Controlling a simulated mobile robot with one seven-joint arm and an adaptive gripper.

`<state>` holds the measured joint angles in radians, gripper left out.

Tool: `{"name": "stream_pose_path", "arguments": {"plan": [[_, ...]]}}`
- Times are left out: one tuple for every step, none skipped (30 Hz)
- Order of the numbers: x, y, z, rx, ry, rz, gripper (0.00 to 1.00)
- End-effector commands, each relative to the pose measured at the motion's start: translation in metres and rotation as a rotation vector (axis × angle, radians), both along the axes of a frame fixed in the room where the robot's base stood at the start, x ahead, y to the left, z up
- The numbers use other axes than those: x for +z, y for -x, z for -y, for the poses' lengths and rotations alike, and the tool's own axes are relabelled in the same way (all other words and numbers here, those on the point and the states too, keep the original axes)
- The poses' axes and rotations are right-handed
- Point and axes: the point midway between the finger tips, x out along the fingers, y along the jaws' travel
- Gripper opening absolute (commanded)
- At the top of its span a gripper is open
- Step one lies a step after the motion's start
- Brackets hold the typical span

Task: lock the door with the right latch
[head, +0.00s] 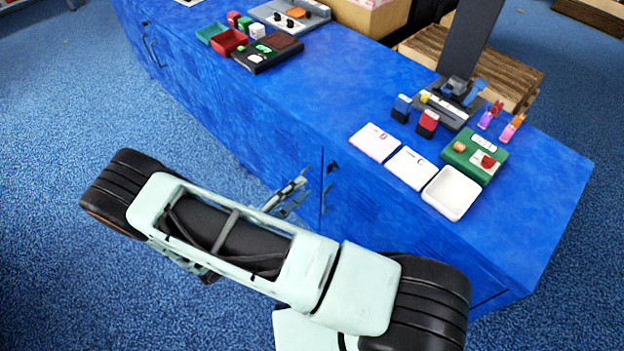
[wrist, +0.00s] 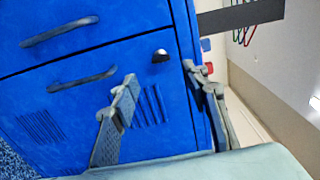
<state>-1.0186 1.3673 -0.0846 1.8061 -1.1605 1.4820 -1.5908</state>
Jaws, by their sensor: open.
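The blue cabinet door (wrist: 75,125) is flush with the cabinet front in the wrist view, with slanted vent slots and a grey bar handle (wrist: 82,80). A small dark latch (wrist: 160,56) with a bright edge sits near the door's upper right corner. It also shows as a small dark piece (head: 332,167) on the cabinet front in the head view. My gripper (wrist: 160,76) is open and empty, its fingers on either side of the latch in the picture. In the head view my gripper (head: 292,192) is beside the cabinet front, below the top edge. Contact with the latch cannot be told.
A drawer with a handle (wrist: 60,32) is above the door. The blue cabinet top (head: 330,95) holds white trays (head: 453,193), stamps (head: 428,122) and a green box (head: 474,155). Blue carpet (head: 60,130) is clear at the left.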

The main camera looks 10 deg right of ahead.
Motion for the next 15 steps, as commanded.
{"name": "stream_pose_path", "arguments": {"plan": [[0.000, 0.005, -0.008, 0.001, -0.002, 0.001, 0.42], [0.000, 0.008, -0.012, 0.001, -0.002, 0.000, 0.42], [0.000, 0.010, -0.016, 0.001, -0.001, 0.000, 0.42], [0.000, 0.012, -0.019, 0.001, -0.001, 0.001, 0.42], [0.000, 0.014, -0.021, 0.001, 0.001, 0.001, 0.42], [0.000, 0.016, -0.024, 0.000, 0.000, 0.000, 0.42], [0.000, 0.017, -0.025, 0.000, 0.000, 0.000, 0.42], [0.000, 0.018, -0.026, -0.001, 0.000, 0.000, 0.42], [0.000, 0.019, -0.027, -0.001, 0.001, -0.001, 0.42], [0.000, 0.019, -0.028, -0.001, 0.001, -0.001, 0.42], [0.000, 0.019, -0.028, -0.001, 0.001, -0.001, 0.42], [0.000, 0.019, -0.028, -0.001, 0.001, -0.001, 0.42], [0.000, 0.019, -0.028, -0.001, 0.001, -0.001, 0.42], [0.000, 0.019, -0.028, -0.001, 0.001, -0.001, 0.42], [0.000, 0.019, -0.028, -0.001, 0.001, -0.001, 0.42]]}}
